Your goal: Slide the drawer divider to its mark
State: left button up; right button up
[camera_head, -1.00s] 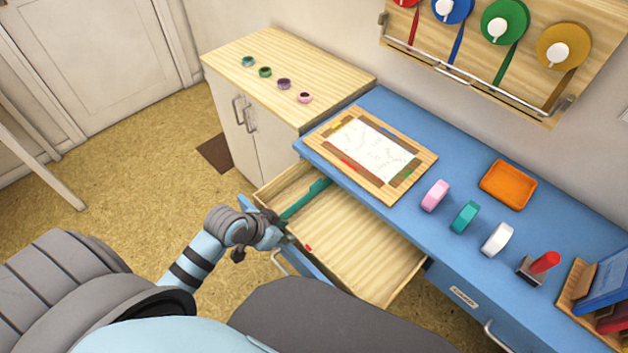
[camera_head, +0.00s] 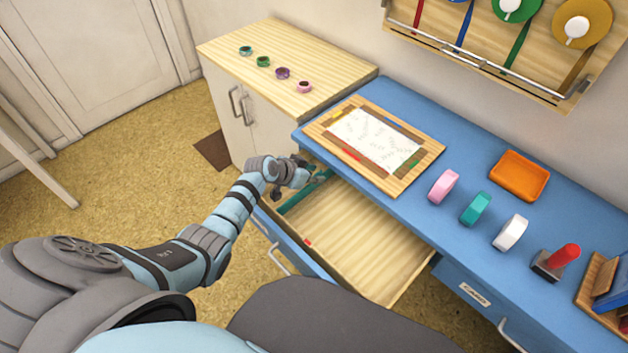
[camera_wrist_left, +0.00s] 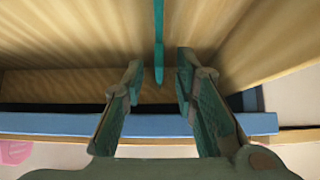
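The open wooden drawer (camera_head: 375,245) juts out from under the blue desk. A teal divider (camera_head: 295,201) stands in its left part, running from the front toward the back. A small red mark (camera_head: 307,242) is at the drawer's front edge, right of the divider. My left gripper (camera_head: 318,178) is over the back left of the drawer, by the divider's far end. In the left wrist view my gripper (camera_wrist_left: 157,85) has its fingers apart, and the divider (camera_wrist_left: 159,35) lines up with the gap between them, with no visible contact. My right gripper is not in view.
The blue desk (camera_head: 395,105) borders the drawer's back and carries a wooden board with paper (camera_head: 375,145), tape rolls (camera_head: 443,185), an orange tray (camera_head: 519,175) and a red-handled stamp (camera_head: 560,258). A wooden cabinet (camera_head: 300,60) stands left. The drawer's middle and right are clear.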

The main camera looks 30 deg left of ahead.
pick_arm(q)
jog(key=shift+w, duration=0.1)
jog(key=shift+c, duration=0.6)
jog(key=shift+f, duration=0.1)
grip_shut()
jog(key=shift+d, duration=0.1)
